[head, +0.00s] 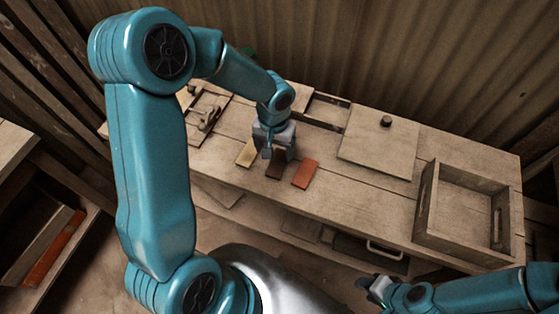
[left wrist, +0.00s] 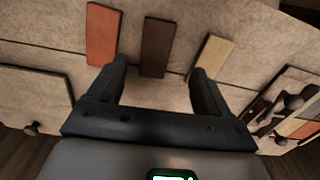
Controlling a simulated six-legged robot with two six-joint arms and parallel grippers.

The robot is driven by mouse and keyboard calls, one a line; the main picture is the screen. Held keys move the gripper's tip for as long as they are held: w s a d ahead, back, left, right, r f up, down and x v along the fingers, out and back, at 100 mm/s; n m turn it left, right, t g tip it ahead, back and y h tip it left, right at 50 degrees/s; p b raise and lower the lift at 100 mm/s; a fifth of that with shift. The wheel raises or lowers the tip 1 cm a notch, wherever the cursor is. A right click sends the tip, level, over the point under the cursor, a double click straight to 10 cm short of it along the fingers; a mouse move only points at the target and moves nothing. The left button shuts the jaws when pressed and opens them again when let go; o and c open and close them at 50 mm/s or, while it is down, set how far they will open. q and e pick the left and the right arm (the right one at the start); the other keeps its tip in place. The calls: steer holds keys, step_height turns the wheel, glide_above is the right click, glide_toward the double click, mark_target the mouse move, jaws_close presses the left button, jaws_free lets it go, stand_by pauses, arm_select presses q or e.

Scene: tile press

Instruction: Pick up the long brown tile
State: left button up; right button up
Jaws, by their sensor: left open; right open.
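The long brown tile (head: 275,171) lies flat on the bench, between a tan tile (head: 246,153) and a red-orange tile (head: 305,174). My left gripper (head: 277,153) hangs over it and hides part of it in the head view. In the left wrist view the brown tile (left wrist: 156,47) lies between the two open fingers (left wrist: 158,67), with nothing held. The red-orange tile (left wrist: 102,35) and tan tile (left wrist: 211,55) lie to either side. My right gripper (head: 371,287) is empty, low at the front, away from the tiles.
A wooden tray (head: 430,212) with raised walls stands at the bench's right end. A flat board (head: 365,155) with a dark knob lies left of it. Bench around the tiles' front edge is narrow.

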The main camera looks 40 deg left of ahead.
mark_target(277, 165)
arm_select(q)
steer(key=shift+s+f, duration=0.2)
steer(key=shift+f, duration=1)
steer(key=f, duration=0.2)
steer(key=f+p, duration=0.1)
steer(key=f, duration=0.1)
steer(key=shift+w+d, duration=0.25)
steer(key=shift+w, duration=0.05)
steer(key=shift+f, duration=0.4)
steer(key=shift+s, duration=0.1)
steer(key=shift+r, duration=0.1)
steer(key=shift+c, duration=0.4)
steer(key=c, duration=1)
steer(key=shift+c, duration=0.6)
